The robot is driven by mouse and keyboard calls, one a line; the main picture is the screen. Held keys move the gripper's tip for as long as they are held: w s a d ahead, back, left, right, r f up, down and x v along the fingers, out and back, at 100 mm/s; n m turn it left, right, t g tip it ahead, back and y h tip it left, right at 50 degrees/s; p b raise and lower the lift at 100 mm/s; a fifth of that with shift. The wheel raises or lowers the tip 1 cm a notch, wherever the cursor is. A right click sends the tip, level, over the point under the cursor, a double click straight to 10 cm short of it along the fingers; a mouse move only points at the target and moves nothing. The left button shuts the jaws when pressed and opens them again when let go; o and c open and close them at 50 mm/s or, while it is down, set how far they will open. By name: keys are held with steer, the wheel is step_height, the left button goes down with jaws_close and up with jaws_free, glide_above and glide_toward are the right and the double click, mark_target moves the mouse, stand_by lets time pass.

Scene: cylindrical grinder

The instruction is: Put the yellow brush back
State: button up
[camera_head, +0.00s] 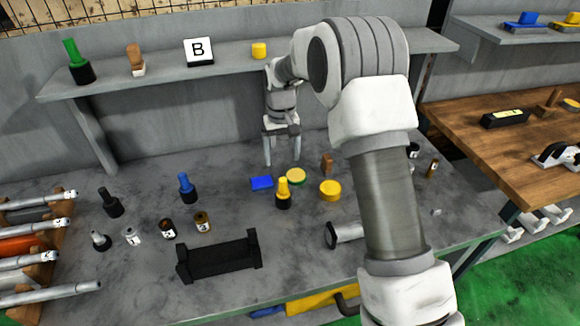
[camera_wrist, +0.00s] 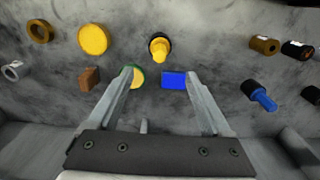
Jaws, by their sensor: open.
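The yellow brush (camera_head: 283,190) stands upright on the grey workbench, its dark base down and yellow handle up. It also shows in the wrist view (camera_wrist: 159,47), beyond my fingertips. My gripper (camera_head: 281,157) is open and empty, its fingers pointing down at the back of the bench, behind the brush. In the wrist view my gripper (camera_wrist: 162,76) has its fingers spread with a gap between them, apart from the brush. A blue block (camera_wrist: 174,80) and part of a green-rimmed yellow disc (camera_wrist: 138,77) show around that gap.
The shelf (camera_head: 220,62) above holds a green brush (camera_head: 75,62), a brown brush (camera_head: 136,60), a "B" sign (camera_head: 198,51) and a yellow cylinder (camera_head: 259,50). A blue brush (camera_head: 187,188), a black brush (camera_head: 109,202), a yellow disc (camera_head: 330,189) and a black holder (camera_head: 218,258) are on the bench.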

steer(key=s+d+r+t, duration=0.1)
steer(key=s+d+r, duration=0.1)
steer(key=s+r, duration=0.3)
steer(key=s+d+r+m+t, duration=0.1)
steer(key=s+d+r, duration=0.25)
steer(key=r, duration=0.35)
steer(key=s+d+r+t, duration=0.1)
steer(key=s+r, duration=0.4)
steer(key=r, duration=0.1)
steer(key=s+d+r+t, duration=0.1)
steer(key=s+d, duration=0.1)
steer(key=s, duration=0.8)
steer(key=s+d+r+m+t, duration=0.1)
steer(key=s+d, duration=0.2)
steer(key=s, duration=0.6)
steer(key=shift+s+t, duration=0.3)
steer(key=shift+s, duration=0.05)
steer(key=shift+d, duration=0.15)
